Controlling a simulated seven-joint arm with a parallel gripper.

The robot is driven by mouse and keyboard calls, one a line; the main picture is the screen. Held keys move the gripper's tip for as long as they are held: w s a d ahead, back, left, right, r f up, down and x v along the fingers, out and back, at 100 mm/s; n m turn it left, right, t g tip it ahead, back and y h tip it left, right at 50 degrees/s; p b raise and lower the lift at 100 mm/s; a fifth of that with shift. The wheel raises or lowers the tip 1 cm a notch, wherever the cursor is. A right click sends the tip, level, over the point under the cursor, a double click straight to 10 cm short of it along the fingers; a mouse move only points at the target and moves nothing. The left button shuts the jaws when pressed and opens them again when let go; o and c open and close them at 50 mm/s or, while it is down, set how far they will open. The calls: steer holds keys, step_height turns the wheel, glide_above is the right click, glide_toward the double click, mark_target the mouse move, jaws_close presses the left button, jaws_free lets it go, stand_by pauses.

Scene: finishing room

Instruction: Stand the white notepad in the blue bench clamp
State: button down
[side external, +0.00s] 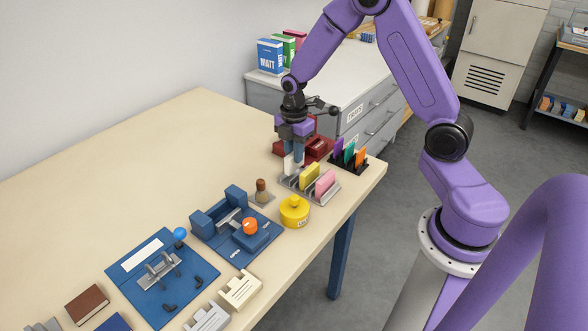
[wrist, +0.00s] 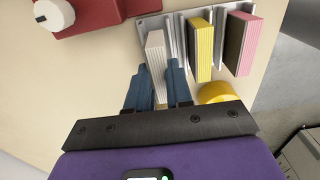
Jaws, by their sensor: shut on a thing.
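The white notepad (side external: 288,165) stands in the left slot of a grey metal rack (side external: 330,191), beside a yellow and a pink pad. My gripper (side external: 294,162) points down at the rack, its blue fingers shut on the white notepad. In the wrist view the notepad (wrist: 156,52) sits between the fingertips (wrist: 160,72) and still overlaps the rack; I cannot tell if its lower edge touches the base. The blue bench clamp (side external: 203,223), with upright jaw blocks and an orange knob (side external: 250,226), is nearer the camera. No pad shows between its jaws.
A yellow round container (side external: 295,212) and a brown-topped stamp (side external: 261,188) stand between rack and clamp. A red device (side external: 312,148) and a black rack of coloured pads (side external: 360,164) are behind. A blue plate fixture (side external: 130,285) lies left of the clamp. The table's back left is clear.

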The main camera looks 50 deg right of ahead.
mark_target(290, 154)
steer(key=shift+r, duration=2.3)
steer(key=shift+r, duration=0.1)
steer(key=shift+r, duration=0.25)
step_height(290, 154, up, 4)
steer(key=a, duration=0.1)
steer(key=w+a, duration=0.2)
steer(key=a, duration=0.9)
steer(key=w+a, duration=0.2)
steer(key=a, duration=1)
steer(key=shift+s+f, duration=0.2)
steer(key=shift+f, duration=5.15)
steer(key=shift+f, duration=0.7)
